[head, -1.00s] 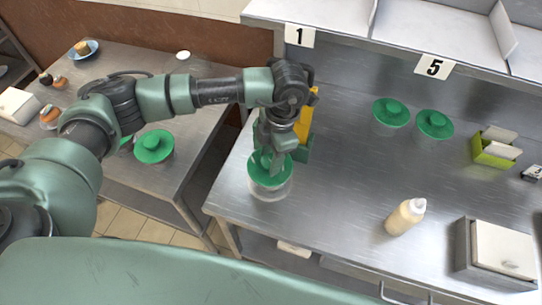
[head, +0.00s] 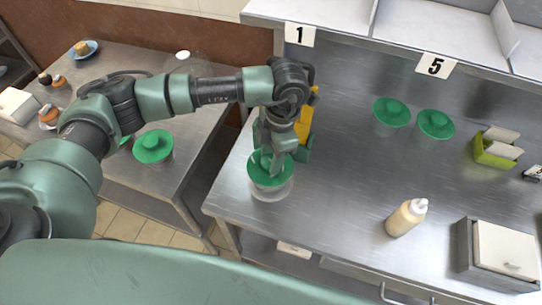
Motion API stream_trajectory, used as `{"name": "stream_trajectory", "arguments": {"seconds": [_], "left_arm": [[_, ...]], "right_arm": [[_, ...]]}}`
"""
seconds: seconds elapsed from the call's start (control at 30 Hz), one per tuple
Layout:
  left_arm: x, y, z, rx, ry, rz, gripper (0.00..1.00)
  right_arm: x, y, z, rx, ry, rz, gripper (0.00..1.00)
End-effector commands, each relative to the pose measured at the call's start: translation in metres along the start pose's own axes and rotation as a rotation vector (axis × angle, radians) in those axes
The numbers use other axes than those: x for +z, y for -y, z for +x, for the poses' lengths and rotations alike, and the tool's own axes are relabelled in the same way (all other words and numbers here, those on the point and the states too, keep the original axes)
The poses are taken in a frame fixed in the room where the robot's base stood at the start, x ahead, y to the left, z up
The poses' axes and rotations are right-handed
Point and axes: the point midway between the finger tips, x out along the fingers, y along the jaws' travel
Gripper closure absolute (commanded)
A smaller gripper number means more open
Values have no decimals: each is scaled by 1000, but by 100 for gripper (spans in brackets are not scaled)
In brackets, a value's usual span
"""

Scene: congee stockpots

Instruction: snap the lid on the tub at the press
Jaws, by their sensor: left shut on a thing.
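A clear tub (head: 272,191) stands near the left front corner of the steel counter. A green lid (head: 258,178) is on top of the tub; I cannot tell whether it is seated all round. My left gripper (head: 268,167) comes down from above and is shut on the lid's knob, which its fingers mostly hide. The press, a yellow and green upright (head: 304,122), stands just behind and right of the gripper, partly hidden by my arm. My right gripper is not in view.
Two green-lidded tubs (head: 391,112) (head: 435,125) stand at the back. A sauce bottle (head: 406,217), a lidded steel box (head: 500,250) and a lime holder (head: 494,150) are on the right. Another green-lidded tub (head: 153,146) is on the left table. The counter's middle is clear.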

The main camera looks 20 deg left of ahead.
Motion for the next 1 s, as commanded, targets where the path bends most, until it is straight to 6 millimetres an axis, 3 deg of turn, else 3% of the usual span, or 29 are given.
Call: {"name": "stream_trajectory", "arguments": {"seconds": [0.27,0.3,0.37,0.6,0.7,1.0], "left_arm": [[0,0,0,0,0,0,96],[0,0,0,0,0,0,50],[0,0,0,0,0,0,33],[0,0,0,0,0,0,33],[0,0,0,0,0,0,11],[0,0,0,0,0,0,11]], "right_arm": [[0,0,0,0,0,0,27],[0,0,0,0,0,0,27],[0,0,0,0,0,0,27],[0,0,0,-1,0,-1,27],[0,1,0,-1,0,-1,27],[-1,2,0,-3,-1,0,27]]}}
